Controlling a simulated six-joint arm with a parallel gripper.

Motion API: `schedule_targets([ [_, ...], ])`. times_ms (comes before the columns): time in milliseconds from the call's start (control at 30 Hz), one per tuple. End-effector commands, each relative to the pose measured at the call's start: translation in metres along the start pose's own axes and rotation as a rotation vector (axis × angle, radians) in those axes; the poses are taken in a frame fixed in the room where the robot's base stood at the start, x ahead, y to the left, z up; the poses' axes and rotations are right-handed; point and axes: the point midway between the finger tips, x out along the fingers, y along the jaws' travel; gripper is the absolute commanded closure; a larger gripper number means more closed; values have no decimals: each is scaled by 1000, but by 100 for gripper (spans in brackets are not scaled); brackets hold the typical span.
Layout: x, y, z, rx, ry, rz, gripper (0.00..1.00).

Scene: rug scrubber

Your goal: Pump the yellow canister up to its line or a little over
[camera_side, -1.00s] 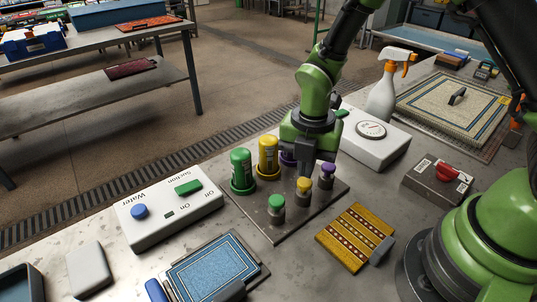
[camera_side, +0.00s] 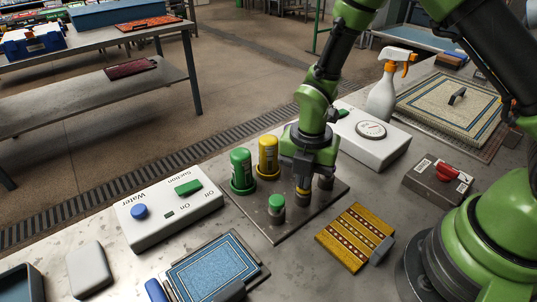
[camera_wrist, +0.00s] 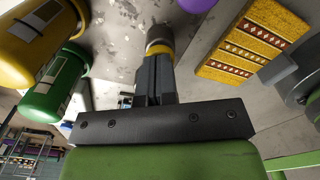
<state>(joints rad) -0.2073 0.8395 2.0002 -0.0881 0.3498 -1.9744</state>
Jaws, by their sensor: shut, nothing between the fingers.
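The yellow canister (camera_side: 268,157) stands upright at the back of a dark plate, and it also shows at the upper left of the wrist view (camera_wrist: 38,28). Its line and level cannot be read. My gripper (camera_side: 303,182) is shut and empty, pointing down onto the yellow-topped pump (camera_side: 303,192) in the front row. In the wrist view the shut fingers (camera_wrist: 155,65) end at this pump's yellow top (camera_wrist: 159,48) and appear to touch it. Whether the top is pressed in cannot be told for sure. Fingers hide most of the top.
The green canister (camera_side: 241,171) and green-topped pump (camera_side: 276,205) stand to the left. A white switch box (camera_side: 165,215) and gauge box (camera_side: 385,150) flank the plate (camera_side: 262,232).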

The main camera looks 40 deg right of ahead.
Motion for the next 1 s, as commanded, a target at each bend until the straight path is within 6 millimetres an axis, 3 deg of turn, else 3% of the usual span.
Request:
schedule_targets([
  [267,2,1,0,-1,-1,3,100],
  [800,-61,1,0,0,-1,3,100],
  [1000,-66,0,0,-1,0,1,100],
])
